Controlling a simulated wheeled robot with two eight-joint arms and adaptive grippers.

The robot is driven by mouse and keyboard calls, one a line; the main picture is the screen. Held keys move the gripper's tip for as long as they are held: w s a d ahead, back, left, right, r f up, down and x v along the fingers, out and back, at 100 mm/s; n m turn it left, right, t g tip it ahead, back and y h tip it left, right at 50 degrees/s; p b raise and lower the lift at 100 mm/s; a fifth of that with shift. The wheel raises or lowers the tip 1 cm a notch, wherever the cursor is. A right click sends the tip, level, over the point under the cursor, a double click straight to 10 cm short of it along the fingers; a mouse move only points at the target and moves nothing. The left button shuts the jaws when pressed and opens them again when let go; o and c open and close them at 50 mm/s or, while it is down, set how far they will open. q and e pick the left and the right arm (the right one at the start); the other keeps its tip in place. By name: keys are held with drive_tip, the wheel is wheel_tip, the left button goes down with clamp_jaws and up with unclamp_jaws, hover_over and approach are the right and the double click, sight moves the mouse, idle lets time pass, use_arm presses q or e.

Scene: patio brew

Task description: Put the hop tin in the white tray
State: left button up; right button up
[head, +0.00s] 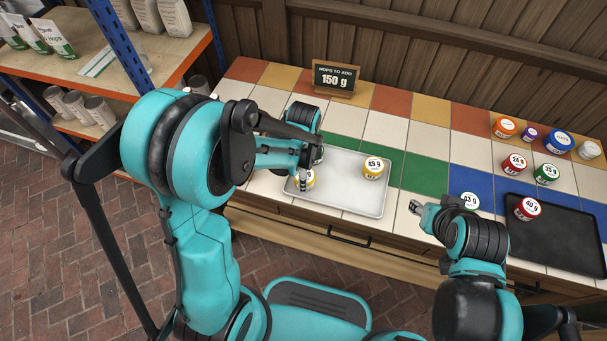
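The white tray (340,203) lies on the tiled counter. A yellow tin (375,169) with a white lid marked with a gram weight stands at its back right. A second yellow tin (310,183) is at the tray's left, partly hidden by my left gripper (304,178). That gripper points down at the tin's lid; I cannot tell whether its fingers grip it.
A sign (335,78) reads "Hops to add 150 g". A black tray (570,239) at the right holds a red tin (527,209). More tins, including a red one (514,164) and a green one (546,173), stand behind it. Shelves (130,65) are at the left.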

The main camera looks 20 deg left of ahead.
use_arm(q)
drive_tip(key=shift+o, duration=0.4)
drive_tip(key=shift+r, duration=0.1)
drive_tip(key=shift+r, duration=0.2)
wheel_tip(320, 180, up, 11)
drive_tip(key=p, duration=0.5)
drive_tip(key=s+a+r+n+t, duration=0.4)
drive_tip(key=s+r+n+t, duration=0.3)
drive_tip(key=n, duration=0.8)
drive_tip(key=s+r, duration=0.2)
drive_tip(key=s, duration=0.1)
drive_tip(key=shift+a+r, duration=0.15)
drive_tip(key=shift+r, duration=0.1)
